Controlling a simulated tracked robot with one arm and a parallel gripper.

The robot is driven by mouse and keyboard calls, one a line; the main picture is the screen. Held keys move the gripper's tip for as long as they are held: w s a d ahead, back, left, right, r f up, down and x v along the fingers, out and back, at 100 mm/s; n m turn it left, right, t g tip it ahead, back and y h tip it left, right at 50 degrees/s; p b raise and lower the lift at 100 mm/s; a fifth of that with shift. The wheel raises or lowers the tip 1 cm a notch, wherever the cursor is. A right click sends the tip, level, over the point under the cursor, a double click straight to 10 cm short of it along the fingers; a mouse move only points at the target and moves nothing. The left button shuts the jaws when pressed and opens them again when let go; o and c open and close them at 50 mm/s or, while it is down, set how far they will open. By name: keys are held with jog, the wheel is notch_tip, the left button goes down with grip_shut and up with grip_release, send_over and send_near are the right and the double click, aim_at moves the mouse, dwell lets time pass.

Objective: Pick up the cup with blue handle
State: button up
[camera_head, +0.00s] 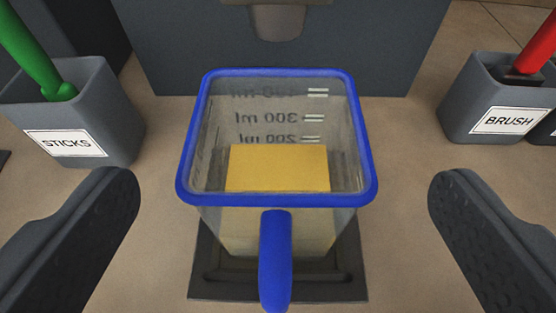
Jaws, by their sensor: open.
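The cup (347,172) is a clear square measuring cup with a blue rim and a blue handle (275,262). It stands upright in the middle of the view, with its handle pointing toward me. Mirrored ml marks show on its wall, and a yellow block-like content (278,168) shows inside it. My gripper (284,200) is open, with one dark finger well to the left of the cup and one well to the right. Neither finger touches the cup or the handle.
The cup is on a dark square base (345,285). A grey holder labelled STICKS (100,100) with a green handle stands at left. A grey holder labelled BRUSH (465,100) with a red handle stands at right. A dark grey box (180,50) with a spout-like part stands behind the cup.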

aim_at(278, 106)
jog(key=shift+f+b+x, duration=0.25)
jog(key=shift+b+x, duration=0.2)
jog(key=shift+x, duration=2.05)
jog(key=shift+w+a, duration=0.15)
jog(key=shift+w, duration=0.25)
jog(key=shift+f, duration=0.1)
jog(key=c, duration=1.8)
jog(key=shift+o, duration=0.2)
